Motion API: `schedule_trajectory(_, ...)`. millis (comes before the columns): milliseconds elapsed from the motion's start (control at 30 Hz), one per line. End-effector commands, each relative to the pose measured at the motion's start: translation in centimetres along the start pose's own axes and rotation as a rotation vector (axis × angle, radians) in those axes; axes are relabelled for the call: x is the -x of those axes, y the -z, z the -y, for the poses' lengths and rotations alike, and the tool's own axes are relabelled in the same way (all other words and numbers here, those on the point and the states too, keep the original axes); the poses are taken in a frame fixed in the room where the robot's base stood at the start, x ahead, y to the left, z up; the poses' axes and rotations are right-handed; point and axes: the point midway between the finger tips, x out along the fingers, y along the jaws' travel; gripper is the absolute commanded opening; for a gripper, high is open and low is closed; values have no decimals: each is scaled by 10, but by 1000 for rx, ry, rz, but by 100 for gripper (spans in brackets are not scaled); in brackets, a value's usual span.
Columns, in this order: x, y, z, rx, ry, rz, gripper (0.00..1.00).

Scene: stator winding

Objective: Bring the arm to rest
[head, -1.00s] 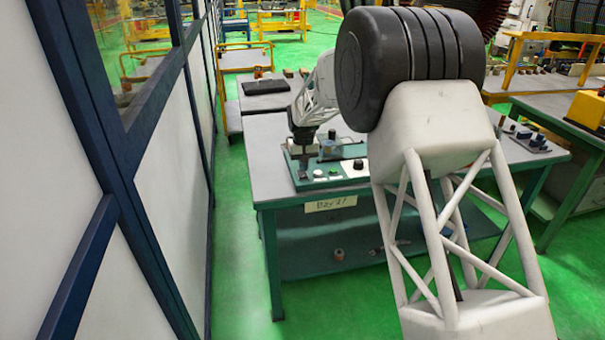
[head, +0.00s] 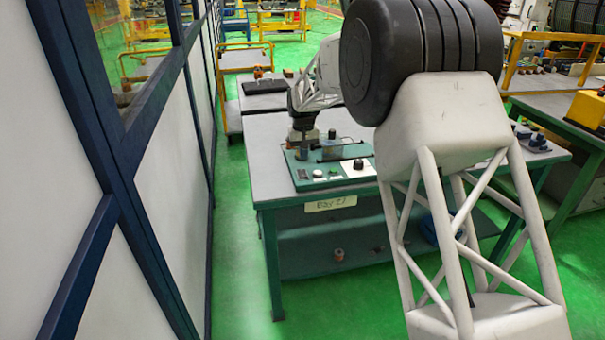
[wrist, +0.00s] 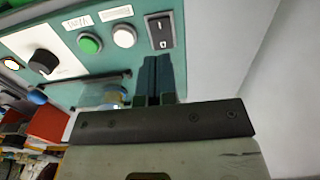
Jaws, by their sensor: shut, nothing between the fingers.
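My gripper (head: 303,153) shows in the head view above the left part of a green control panel on the workbench. In the wrist view, my gripper (wrist: 158,82) has its two dark teal fingers close together and empty. Past the fingertips, the panel (wrist: 190,45) carries a green button (wrist: 89,43), a white button (wrist: 124,36), a black rocker switch (wrist: 160,32) and a black knob (wrist: 43,62). I cannot tell the exact gap between fingertips and panel. My large arm link hides the right part of the bench.
The grey-topped workbench (head: 262,160) bears a paper label on its front edge. A white wall with dark blue frames (head: 120,160) stands on the left. Green floor (head: 240,250) lies clear between them. Another bench with a yellow machine (head: 586,110) stands at right.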

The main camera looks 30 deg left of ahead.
Motion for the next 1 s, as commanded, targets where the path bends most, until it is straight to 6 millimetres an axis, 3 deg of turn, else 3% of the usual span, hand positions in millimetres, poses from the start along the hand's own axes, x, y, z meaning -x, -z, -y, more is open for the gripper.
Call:
schedule_trajectory(667, 4, -4, -6, -6, 0, -1, 0)
schedule_trajectory(867, 25, -25, -30, -33, -1, -10, 0)
schedule_trajectory(1000, 48, -51, -58, -65, -2, -19, 0)
